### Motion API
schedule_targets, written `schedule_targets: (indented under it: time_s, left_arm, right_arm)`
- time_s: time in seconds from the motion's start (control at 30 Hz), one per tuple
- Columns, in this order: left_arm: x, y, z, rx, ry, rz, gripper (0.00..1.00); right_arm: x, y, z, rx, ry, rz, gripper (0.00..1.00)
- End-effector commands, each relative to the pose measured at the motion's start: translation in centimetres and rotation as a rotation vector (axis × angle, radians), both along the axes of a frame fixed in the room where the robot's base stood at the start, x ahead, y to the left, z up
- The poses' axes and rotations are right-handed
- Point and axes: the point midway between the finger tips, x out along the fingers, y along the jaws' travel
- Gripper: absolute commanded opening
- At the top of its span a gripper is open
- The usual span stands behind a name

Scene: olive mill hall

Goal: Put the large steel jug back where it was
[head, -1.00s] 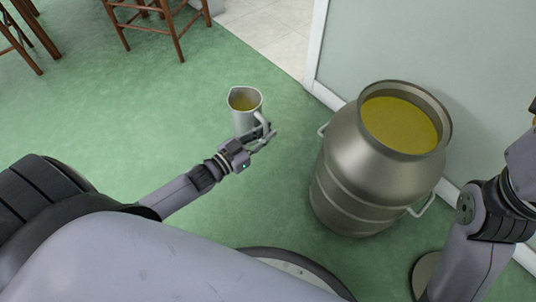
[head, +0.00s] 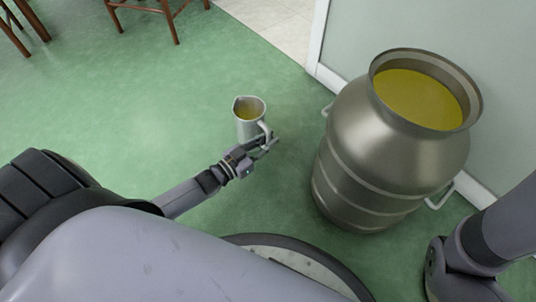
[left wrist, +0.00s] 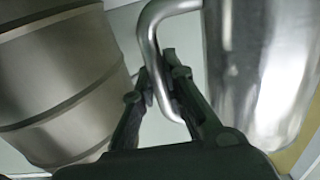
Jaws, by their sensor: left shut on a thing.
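The large steel jug (head: 247,126) is upright in the head view, with yellow-green liquid inside. My left gripper (head: 266,146) is shut on the jug's handle and holds the jug out in front of me, over the green floor. In the left wrist view the fingers (left wrist: 163,90) close around the bent steel handle (left wrist: 148,45), and the jug's body (left wrist: 262,70) fills the right side. The jug's base is partly hidden by the gripper in the head view. My right arm enters at the right, but its gripper is outside the frame.
A large steel churn (head: 385,150) full of yellow-green liquid stands right of the jug, by a pale wall panel (head: 430,35). It also shows in the left wrist view (left wrist: 60,85). Wooden chairs (head: 150,12) stand at the back left. Green floor (head: 130,100) is clear between.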

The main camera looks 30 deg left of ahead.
Motion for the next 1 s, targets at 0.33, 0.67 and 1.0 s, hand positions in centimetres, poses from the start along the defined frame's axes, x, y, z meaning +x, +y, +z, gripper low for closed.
schedule_targets:
  time_s: [0.33,0.67,1.0]
  left_arm:
    - [0.1,0.0,-3.0,0.0,-0.008,-0.001,0.0]
    - [0.1,0.0,-4.6,0.0,-0.009,-0.001,0.0]
    - [0.0,0.0,-5.1,-0.001,-0.002,0.0,0.18]
  right_arm:
    - [0.2,0.0,-2.6,0.0,0.005,-0.001,0.4]
    - [0.2,0.0,-3.8,-0.001,0.006,0.0,0.4]
    - [0.2,0.0,-4.0,-0.001,0.005,0.0,0.4]
